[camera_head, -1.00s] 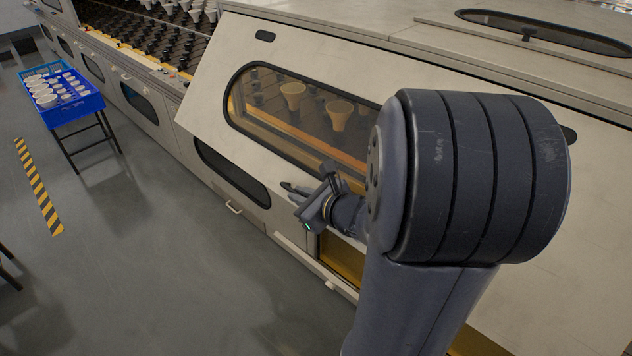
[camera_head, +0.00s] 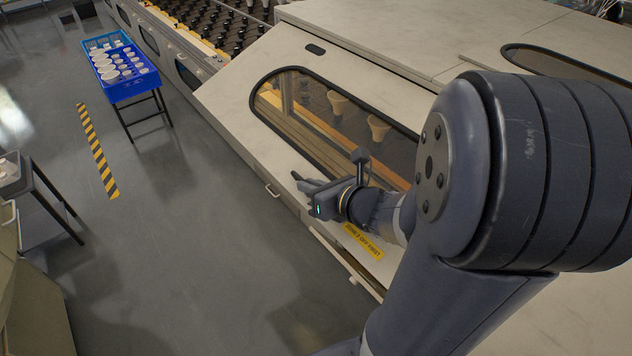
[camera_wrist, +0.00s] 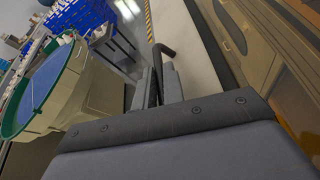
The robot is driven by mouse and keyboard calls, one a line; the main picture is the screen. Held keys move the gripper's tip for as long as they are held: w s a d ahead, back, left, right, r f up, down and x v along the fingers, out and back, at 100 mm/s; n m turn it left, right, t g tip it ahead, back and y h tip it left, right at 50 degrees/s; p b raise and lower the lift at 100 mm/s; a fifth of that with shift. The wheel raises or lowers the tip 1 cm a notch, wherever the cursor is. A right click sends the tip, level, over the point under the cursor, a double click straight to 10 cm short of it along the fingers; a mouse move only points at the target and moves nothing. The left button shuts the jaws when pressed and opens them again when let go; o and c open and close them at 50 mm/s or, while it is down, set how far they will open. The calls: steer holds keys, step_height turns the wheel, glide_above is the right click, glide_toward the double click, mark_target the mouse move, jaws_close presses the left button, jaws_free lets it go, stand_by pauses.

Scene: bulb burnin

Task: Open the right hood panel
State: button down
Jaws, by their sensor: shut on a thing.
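The cream hood panel (camera_head: 222,94) slopes down the machine's side in the head view, with a long dark-rimmed window showing pale cones inside. My gripper (camera_head: 304,184) is at the panel's lower part, below the window, on the aisle side. In the wrist view my gripper (camera_wrist: 153,88) has its fingers close together around a dark bent handle (camera_wrist: 166,50), whose end sticks out past them. A pale strip of panel (camera_wrist: 189,48) runs alongside. My arm hides the right part of the panel and the window's right end.
A blue crate (camera_head: 128,83) of white parts stands on a dark-legged stand at the upper left. A striped floor strip (camera_head: 97,150) and open grey floor lie left. A table (camera_head: 45,200) stands at the left edge. A green-rimmed round bowl (camera_wrist: 45,92) shows in the wrist view.

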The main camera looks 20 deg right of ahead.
steer(key=shift+s+a+r+p, duration=0.15)
steer(key=shift+r+p, duration=0.2)
steer(key=shift+r, duration=0.2)
steer(key=c, duration=1.5)
jaws_free()
steer(key=shift+s+d+r, duration=0.25)
steer(key=p+v, duration=0.2)
steer(key=v, duration=0.7)
steer(key=shift+s+d, duration=0.1)
steer(key=shift+s, duration=0.35)
